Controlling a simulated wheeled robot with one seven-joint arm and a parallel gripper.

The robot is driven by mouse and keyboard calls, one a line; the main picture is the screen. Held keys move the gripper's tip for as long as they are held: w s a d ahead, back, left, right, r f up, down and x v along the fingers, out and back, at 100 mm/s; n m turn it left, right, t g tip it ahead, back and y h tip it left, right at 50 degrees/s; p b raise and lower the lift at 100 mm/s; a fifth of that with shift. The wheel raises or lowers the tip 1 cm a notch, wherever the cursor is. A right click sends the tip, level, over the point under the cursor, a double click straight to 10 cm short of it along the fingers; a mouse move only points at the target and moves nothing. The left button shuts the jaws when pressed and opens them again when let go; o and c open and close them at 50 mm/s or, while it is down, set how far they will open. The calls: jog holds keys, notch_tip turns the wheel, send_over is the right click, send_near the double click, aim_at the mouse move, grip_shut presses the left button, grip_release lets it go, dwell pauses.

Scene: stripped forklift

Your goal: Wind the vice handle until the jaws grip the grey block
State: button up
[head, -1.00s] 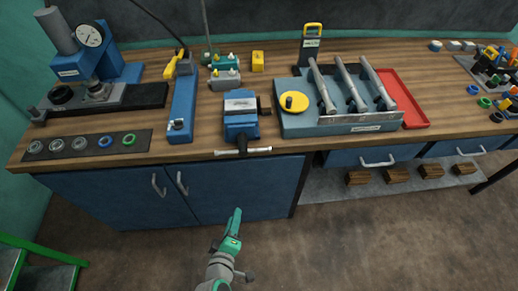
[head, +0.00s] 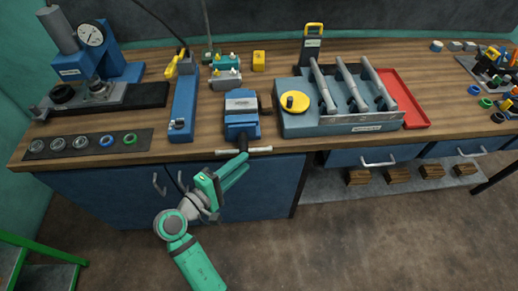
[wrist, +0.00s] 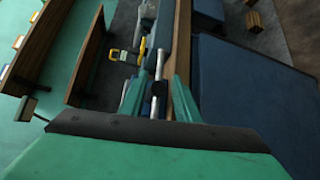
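The blue vice (head: 241,125) stands at the front edge of the workbench in the head view. Its silver handle bar (head: 262,150) lies roughly level below the front edge, and also shows in the wrist view (wrist: 159,70) with a dark hub at its middle. A light grey surface shows on top of the vice; I cannot tell the grey block from the jaws there, nor whether there is a gap. My gripper (head: 240,163) is at the handle, in front of the vice. In the wrist view its green fingers (wrist: 157,98) are apart, with the bar between them and no clear contact.
A grey-blue tray (head: 345,123) with several grey tools and a yellow knob stands right of the vice. A long blue fixture (head: 184,105) stands to its left. Blue cabinet doors (head: 265,185) are below the benchtop, close behind my arm. The floor in front is clear.

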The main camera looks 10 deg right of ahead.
aim_at(259, 149)
jog(key=x, duration=0.8)
jog(key=shift+w+d, duration=0.1)
jog(key=shift+d, duration=0.1)
jog(key=shift+w+d, duration=0.15)
jog(key=shift+w, duration=0.15)
jog(key=shift+s, duration=0.1)
grip_shut()
